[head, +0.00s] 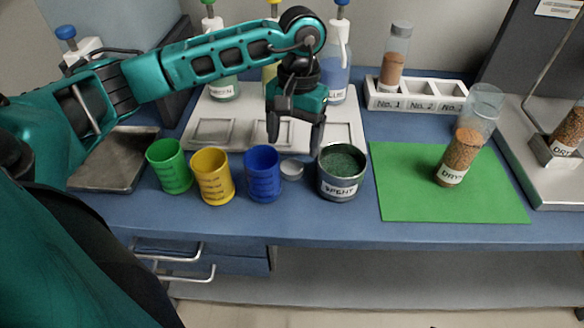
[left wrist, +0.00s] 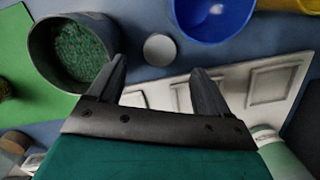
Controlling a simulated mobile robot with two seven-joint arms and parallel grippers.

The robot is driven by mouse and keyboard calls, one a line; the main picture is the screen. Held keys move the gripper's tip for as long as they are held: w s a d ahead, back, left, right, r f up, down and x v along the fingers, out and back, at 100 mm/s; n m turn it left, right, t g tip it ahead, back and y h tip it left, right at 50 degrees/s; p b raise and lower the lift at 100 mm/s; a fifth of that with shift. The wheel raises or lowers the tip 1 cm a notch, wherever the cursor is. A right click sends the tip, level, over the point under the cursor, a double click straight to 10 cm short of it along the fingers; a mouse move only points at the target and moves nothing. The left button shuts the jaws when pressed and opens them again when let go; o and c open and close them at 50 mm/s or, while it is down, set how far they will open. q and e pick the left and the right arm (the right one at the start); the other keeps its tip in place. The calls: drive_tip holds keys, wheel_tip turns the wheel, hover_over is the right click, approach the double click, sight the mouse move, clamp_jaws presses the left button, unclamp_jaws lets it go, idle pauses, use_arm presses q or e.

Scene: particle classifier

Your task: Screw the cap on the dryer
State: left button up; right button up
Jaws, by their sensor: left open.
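A small round grey cap (head: 292,168) lies flat on the blue bench between the blue cup and the jar of green granules. It also shows in the left wrist view (left wrist: 160,47), beyond the fingertips. My left gripper (head: 294,146) is open and empty above and just behind the cap, fingers pointing down. In the left wrist view its fingers (left wrist: 158,75) are spread apart. A bottle labelled DRY (head: 460,157) with brown granules stands on the green mat, looking uncapped. Another DRY bottle (head: 569,130) sits in a holder at the right edge. My right gripper is not in view.
The labelled jar of green granules (head: 342,186) is close to the cap. The blue cup (head: 263,180), yellow cup (head: 213,182) and green cup (head: 170,170) stand left. A white rack (head: 416,93) holds one capped bottle.

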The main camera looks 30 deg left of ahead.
sight(292, 166)
use_arm(q)
drive_tip(key=shift+f, duration=0.35)
drive_tip(key=f, duration=0.5)
drive_tip(key=shift+s+d+f, duration=0.1)
drive_tip(key=shift+s, duration=0.25)
drive_tip(key=c, duration=1.1)
wheel_tip(292, 166, up, 20)
drive_tip(key=shift+r+p, duration=0.1)
drive_tip(key=shift+p, duration=0.85)
